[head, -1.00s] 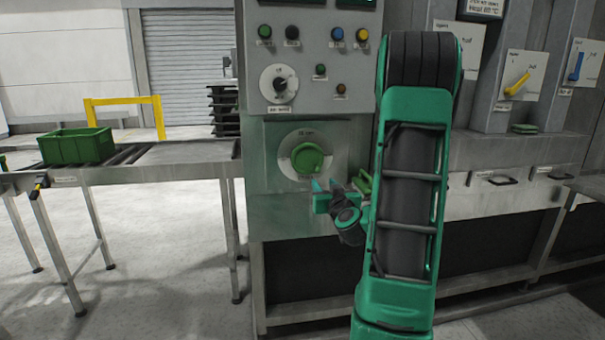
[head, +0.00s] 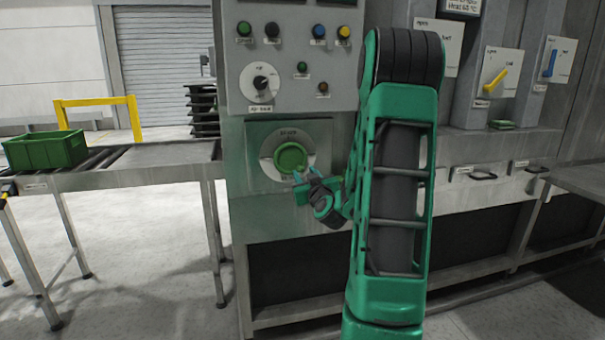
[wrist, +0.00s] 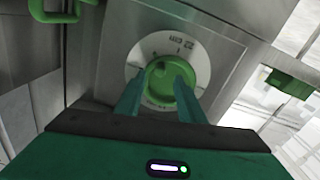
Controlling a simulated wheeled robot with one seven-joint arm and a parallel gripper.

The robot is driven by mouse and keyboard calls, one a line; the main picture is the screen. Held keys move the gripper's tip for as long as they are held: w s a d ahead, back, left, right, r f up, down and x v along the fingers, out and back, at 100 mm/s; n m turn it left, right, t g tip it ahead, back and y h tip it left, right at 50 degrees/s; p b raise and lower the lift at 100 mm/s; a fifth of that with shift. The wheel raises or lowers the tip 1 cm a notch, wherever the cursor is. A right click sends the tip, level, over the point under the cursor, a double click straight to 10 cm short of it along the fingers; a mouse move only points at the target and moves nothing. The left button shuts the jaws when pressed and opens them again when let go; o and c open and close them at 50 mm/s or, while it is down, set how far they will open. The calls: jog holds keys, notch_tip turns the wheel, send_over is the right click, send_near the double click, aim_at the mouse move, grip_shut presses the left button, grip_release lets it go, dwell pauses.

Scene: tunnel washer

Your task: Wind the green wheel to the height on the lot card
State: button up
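The green wheel (head: 290,158) is a round knob on a pale dial plate, set in the lower panel of the grey machine cabinet. In the wrist view the green wheel (wrist: 165,80) lies straight ahead, between and beyond my two fingertips. My gripper (head: 297,184) is just below and in front of the wheel in the head view. In the wrist view my gripper (wrist: 158,80) has its fingers apart with nothing held. Whether a fingertip touches the wheel I cannot tell. I cannot make out a lot card.
Above the wheel are a black selector knob (head: 260,82) and several coloured buttons. A green crate (head: 45,150) stands on the roller table at left. Yellow (head: 496,80) and blue (head: 550,62) levers are at right. A green handle (wrist: 62,10) shows top left in the wrist view.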

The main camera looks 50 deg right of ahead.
aim_at(302, 171)
jog(key=shift+x, duration=2.1)
jog(key=shift+f, duration=0.2)
